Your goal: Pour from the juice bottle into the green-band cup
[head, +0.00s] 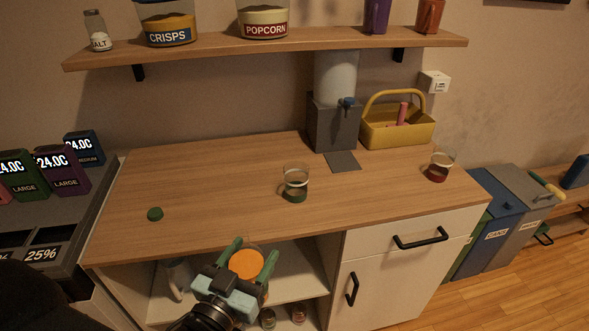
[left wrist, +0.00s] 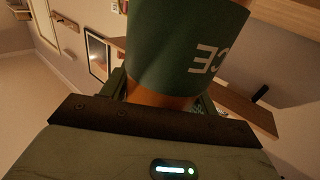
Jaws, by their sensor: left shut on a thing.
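The green-band cup (head: 296,185), clear with a green band low down, stands upright on the wooden counter near its front middle. My left gripper (head: 247,262) is shut on the juice bottle (head: 246,265), in front of the counter's front edge. From above, the bottle shows as an orange round between the green fingers; its tilt is hard to tell. In the left wrist view the bottle's dark green label (left wrist: 175,48) with pale letters fills the upper middle, with orange below it. A green cap (head: 155,214) lies on the counter at left. My right gripper is not in view.
A red-band cup (head: 439,167) stands at the counter's right. A grey dispenser (head: 333,122) and a yellow caddy (head: 397,130) stand at the back. A shelf (head: 210,50) with tubs hangs above. The counter between cap and green-band cup is clear.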

